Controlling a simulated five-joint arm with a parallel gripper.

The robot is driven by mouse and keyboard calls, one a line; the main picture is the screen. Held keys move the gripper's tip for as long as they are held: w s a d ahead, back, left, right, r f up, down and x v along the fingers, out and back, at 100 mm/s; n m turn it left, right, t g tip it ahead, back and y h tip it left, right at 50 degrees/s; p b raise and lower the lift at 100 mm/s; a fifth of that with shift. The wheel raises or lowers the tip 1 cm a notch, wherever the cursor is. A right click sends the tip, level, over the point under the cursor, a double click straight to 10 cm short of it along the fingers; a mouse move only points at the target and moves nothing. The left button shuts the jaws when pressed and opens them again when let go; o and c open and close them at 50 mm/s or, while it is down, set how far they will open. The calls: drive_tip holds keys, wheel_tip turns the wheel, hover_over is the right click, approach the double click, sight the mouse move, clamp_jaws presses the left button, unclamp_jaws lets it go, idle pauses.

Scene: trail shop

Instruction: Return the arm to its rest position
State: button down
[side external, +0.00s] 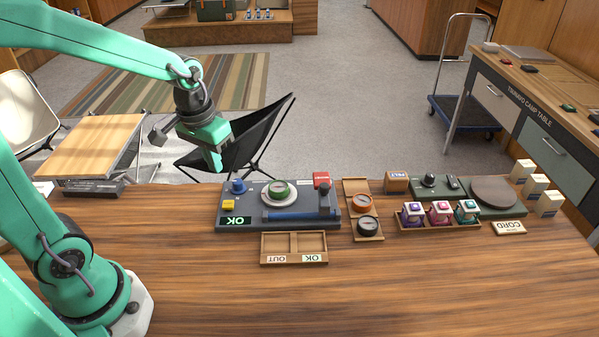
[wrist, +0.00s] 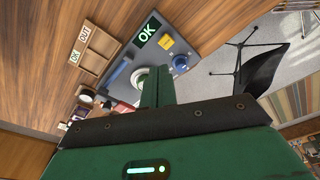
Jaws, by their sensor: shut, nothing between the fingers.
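My arm is green, and my gripper (side external: 218,166) hangs in the air above the back left part of the test panel, pointing down. Its fingers are together and hold nothing. In the wrist view, my gripper (wrist: 157,72) shows as a narrow green shut pair of fingers in front of the panel. The grey panel (side external: 245,217) carries a blue knob, a yellow button, a green-rimmed dial (side external: 277,190), a blue bar, a red block and a lit OK sign (side external: 237,221).
A wooden tray (side external: 266,258) marked OUT and OK is empty in front of the panel. To the right stand an orange-and-black dial holder (side external: 351,232), several small lanterns (side external: 440,213) and a round brown disc (side external: 497,192). The table's front (side external: 400,290) is clear.

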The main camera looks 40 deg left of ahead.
drive_tip(key=s+d+r+m+t, duration=0.2)
drive_tip(key=s+d+r+t, duration=0.1)
drive_tip(key=s+r, duration=0.5)
drive_tip(key=shift+s+r+t, duration=0.25)
drive_tip(key=shift+s+t, duration=0.25)
drive_tip(key=shift+s, duration=0.15)
